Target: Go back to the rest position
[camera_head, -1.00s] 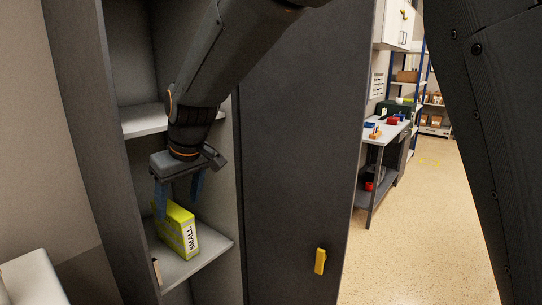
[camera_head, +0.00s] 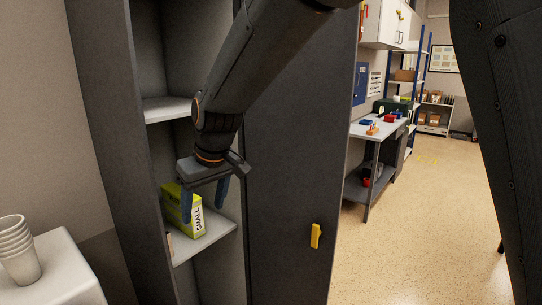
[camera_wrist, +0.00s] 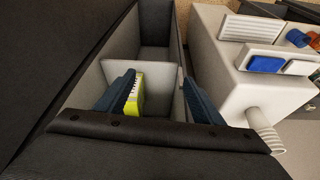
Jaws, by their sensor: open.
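My gripper (camera_head: 203,200) is open and empty, its two blue fingers pointing down in front of the open cabinet. A yellow-green box marked "SMALL" (camera_head: 196,221) stands on the lower cabinet shelf (camera_head: 212,238), behind the fingers and partly hidden by them. In the wrist view the box (camera_wrist: 138,93) shows beside the left finger, and my gripper (camera_wrist: 165,85) has clear space between its fingers. Whether the left finger touches the box cannot be told.
The cabinet door (camera_head: 288,150) with a yellow handle (camera_head: 315,235) stands right of the arm. A stack of cups (camera_head: 18,250) is on a white surface (camera_head: 62,270) at lower left. A workbench (camera_head: 372,130) stands farther back; the floor (camera_head: 420,220) at right is clear.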

